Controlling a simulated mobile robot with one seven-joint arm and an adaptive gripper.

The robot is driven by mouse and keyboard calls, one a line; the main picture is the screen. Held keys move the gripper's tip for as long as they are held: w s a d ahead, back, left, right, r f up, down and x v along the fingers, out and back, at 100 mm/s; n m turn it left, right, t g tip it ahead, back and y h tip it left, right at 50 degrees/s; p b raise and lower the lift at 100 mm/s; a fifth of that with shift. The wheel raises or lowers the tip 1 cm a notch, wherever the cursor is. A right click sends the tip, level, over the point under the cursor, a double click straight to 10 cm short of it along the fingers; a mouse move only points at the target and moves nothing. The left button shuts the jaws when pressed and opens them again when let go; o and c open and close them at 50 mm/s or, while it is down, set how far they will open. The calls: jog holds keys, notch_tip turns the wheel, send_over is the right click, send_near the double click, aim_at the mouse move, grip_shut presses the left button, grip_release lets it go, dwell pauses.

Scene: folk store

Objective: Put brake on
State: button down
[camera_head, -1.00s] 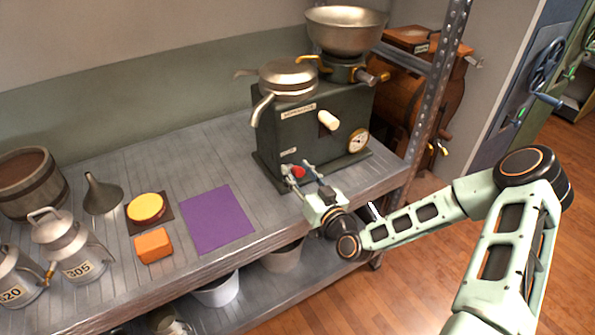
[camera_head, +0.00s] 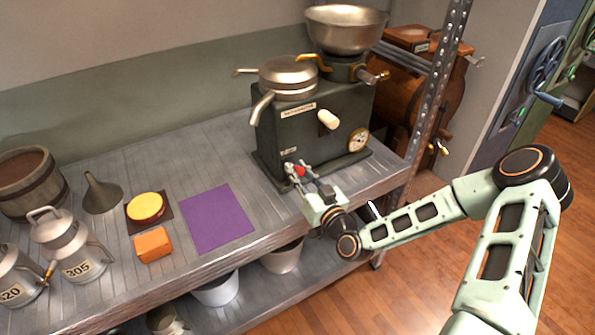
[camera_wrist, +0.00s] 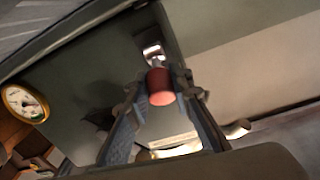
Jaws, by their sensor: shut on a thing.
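The brake control appears to be a small red knob (camera_head: 299,171) low on the front of the dark green separator machine (camera_head: 290,135); its label is too small to read. In the wrist view, the red knob (camera_wrist: 160,86) sits on a short metal stem coming out of a bright slot. My gripper (camera_head: 303,170) is at the machine's lower front, with its fingers on either side of the knob. In the wrist view, my gripper (camera_wrist: 160,95) is shut on the red knob near the fingertips.
A white handle (camera_head: 327,120) and a round gauge (camera_head: 358,140) are on the machine's front. A metal bowl (camera_head: 345,30) tops it. A purple mat (camera_head: 216,218) lies to the left on the shelf. A perforated post (camera_head: 437,90) stands close on the right.

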jog(key=shift+s+f+t+y+b, duration=0.1)
jog(key=shift+f+t+y+b, duration=0.45)
jog(key=shift+b, duration=2.1)
jog(key=t+b, duration=0.1)
jog(key=b, duration=0.3)
jog(key=f+t+y+b, duration=0.1)
jog(key=t+b, duration=0.1)
jog(key=b, duration=0.3)
jog(key=shift+s+d+f+y, duration=0.1)
jog(key=shift+f+y, duration=0.15)
jog(key=shift+f, duration=0.05)
jog(key=shift+t+b, duration=0.35)
jog(key=shift+b, duration=0.65)
jog(key=shift+r, duration=0.15)
jog(key=c, duration=1.7)
grip_release()
